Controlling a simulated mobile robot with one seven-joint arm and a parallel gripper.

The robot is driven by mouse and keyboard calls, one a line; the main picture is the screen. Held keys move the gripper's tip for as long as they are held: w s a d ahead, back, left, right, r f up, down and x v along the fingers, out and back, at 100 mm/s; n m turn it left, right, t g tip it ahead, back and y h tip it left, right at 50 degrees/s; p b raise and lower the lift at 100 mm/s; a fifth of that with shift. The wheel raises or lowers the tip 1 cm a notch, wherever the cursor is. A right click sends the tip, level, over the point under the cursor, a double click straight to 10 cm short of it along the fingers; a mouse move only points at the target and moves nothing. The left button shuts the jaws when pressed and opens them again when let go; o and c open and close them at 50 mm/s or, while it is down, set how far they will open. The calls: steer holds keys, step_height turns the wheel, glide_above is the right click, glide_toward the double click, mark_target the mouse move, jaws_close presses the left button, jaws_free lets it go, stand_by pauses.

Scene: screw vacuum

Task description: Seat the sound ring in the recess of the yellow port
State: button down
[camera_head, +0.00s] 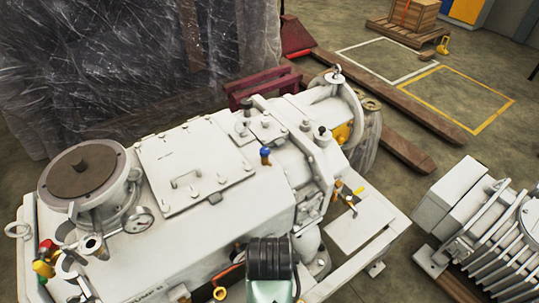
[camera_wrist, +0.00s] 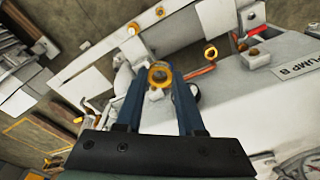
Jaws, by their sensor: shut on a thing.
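My gripper (camera_wrist: 158,74) has its two blue fingers closed on a small amber ring (camera_wrist: 158,68), held at the fingertips. I take this to be the sound ring; its condition is too small to judge. Behind it is the white pump (camera_wrist: 240,88) marked PUMP B. A yellow-rimmed round fitting (camera_wrist: 210,52) is right of the ring in the wrist view, apart from it. It may be the yellow port; its recess is too small to make out. In the head view a yellow-rimmed fitting (camera_head: 220,293) shows at the pump's near side; my fingers and the ring are hidden there.
A ribbed grey machine (camera_head: 490,235) stands at right. Floor shows between the machines.

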steer(key=w+r+m+t+p, duration=0.1)
steer(key=w+r+m+t, duration=0.35)
steer(key=w+r, duration=0.4)
steer(key=w+r+m+t, duration=0.4)
steer(key=w+r+m, duration=0.1)
steer(key=r, duration=0.7)
step_height(320, 180, up, 25)
steer(key=m+t+p, duration=0.1)
steer(key=m+t, duration=0.7)
steer(key=m, duration=0.2)
steer(key=shift+w+d+m+p, duration=0.15)
steer(key=shift+w+m+p, duration=0.15)
steer(key=shift+m, duration=0.05)
steer(key=shift+f, duration=0.1)
step_height(320, 180, down, 25)
steer(key=n+g+b, duration=0.1)
steer(key=n+g, duration=0.7)
steer(key=n, duration=0.2)
steer(key=s+f+n+g, duration=0.2)
steer(key=s+f+n, duration=0.1)
steer(key=f, duration=0.3)
steer(key=s+f+n+g+b, duration=0.1)
steer(key=s+f+n+g, duration=0.2)
steer(key=s+f, duration=0.3)
steer(key=s+f+n+g, duration=0.3)
steer(key=s+f+n, duration=0.1)
steer(key=f, duration=0.4)
steer(key=shift+s+f+g+b, duration=0.1)
steer(key=shift+s+g+b, duration=0.2)
steer(key=shift+s, duration=0.3)
